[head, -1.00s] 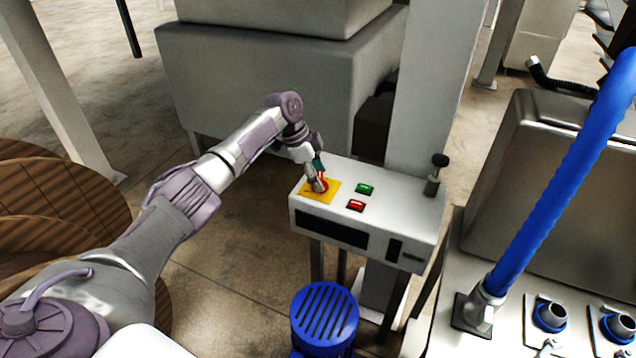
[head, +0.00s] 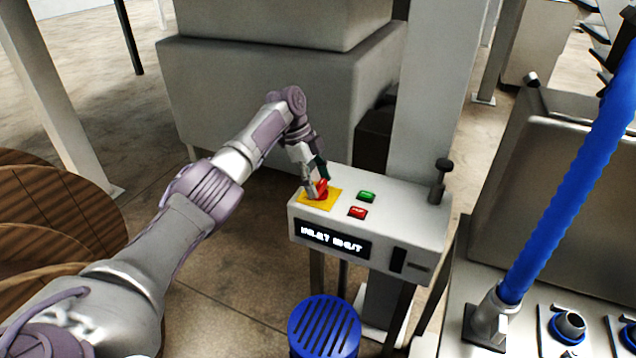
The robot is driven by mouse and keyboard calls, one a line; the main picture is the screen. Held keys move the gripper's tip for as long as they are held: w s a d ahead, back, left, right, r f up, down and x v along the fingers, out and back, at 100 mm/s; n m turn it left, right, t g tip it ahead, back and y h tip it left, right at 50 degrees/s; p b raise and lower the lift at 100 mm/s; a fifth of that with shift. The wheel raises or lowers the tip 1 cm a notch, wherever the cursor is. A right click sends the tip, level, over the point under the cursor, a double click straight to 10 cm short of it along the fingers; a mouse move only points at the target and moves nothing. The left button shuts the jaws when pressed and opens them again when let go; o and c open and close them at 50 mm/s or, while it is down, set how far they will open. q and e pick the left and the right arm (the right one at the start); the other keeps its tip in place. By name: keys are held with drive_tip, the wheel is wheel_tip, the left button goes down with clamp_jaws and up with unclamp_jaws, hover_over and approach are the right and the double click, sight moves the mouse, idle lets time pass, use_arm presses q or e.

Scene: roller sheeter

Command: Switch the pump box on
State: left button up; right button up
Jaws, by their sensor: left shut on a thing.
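The pump box (head: 419,221) is a pale grey box on legs in the middle of the head view. Its top carries a red knob (head: 321,187) on a yellow plate (head: 330,202), a green button (head: 367,196) and a red button (head: 357,212). The display (head: 333,240) on its front is lit with white text that is hard to read. My left gripper (head: 315,190) is shut on the red knob and partly hides it. My right gripper is out of view.
A black-topped lever (head: 440,180) stands at the box's right back corner. A blue slotted motor cover (head: 325,328) is below the box. A blue hose (head: 570,190) rises at the right. Round wooden discs (head: 60,205) are at the left.

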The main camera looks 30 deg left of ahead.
use_arm(q)
drive_tip(key=o, duration=1.1)
drive_tip(key=shift+o, duration=0.2)
drive_tip(key=v, duration=1.2)
drive_tip(key=shift+f, duration=0.1)
